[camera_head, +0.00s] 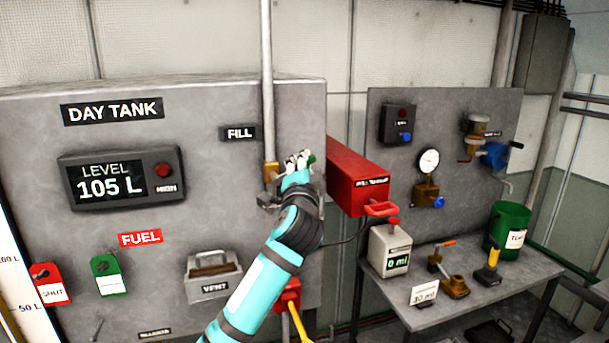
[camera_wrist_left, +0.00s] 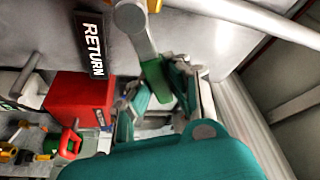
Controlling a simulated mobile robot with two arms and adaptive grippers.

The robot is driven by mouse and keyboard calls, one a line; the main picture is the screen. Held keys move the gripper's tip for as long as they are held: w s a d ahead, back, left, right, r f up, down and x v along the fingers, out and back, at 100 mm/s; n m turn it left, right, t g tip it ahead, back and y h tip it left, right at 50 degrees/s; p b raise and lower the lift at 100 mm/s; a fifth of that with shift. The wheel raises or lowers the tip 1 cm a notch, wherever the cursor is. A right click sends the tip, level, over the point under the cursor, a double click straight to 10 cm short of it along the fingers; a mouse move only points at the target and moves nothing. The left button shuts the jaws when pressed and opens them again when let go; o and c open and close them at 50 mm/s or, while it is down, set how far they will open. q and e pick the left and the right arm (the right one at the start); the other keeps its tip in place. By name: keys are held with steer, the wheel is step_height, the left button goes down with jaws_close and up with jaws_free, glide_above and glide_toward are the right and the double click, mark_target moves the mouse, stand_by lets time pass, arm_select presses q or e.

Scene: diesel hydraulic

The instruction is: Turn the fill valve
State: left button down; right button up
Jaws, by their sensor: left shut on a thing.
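The fill valve (camera_head: 271,172) is a brass body on the vertical pipe, right of the black FILL label (camera_head: 238,133). Its lever has a green grip, of which a small end (camera_head: 311,158) shows past my fingers. My left gripper (camera_head: 299,163) is at the valve, shut on this green lever. In the left wrist view the green lever (camera_wrist_left: 156,75) runs down from the valve body (camera_wrist_left: 132,18) between my teal-padded fingers (camera_wrist_left: 158,95). The exact contact is partly hidden by the fingers. My right gripper is in neither view.
A red box (camera_head: 357,177) juts out just right of my gripper. A grey level display (camera_head: 121,178) reads 105 L. A VENT box (camera_head: 213,278) sits below. A bench (camera_head: 470,305) at right holds a white jug (camera_head: 390,248), brass parts and a green bucket (camera_head: 508,229).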

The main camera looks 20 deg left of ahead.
arm_select(q)
steer(key=shift+a+r, duration=0.1)
steer(key=shift+r, duration=0.3)
steer(key=c, duration=1.5)
jaws_free()
steer(key=shift+o, duration=1.3)
steer(key=shift+s+f, duration=0.1)
steer(key=shift+f, duration=0.05)
steer(key=shift+f, duration=0.1)
steer(key=v, duration=1.2)
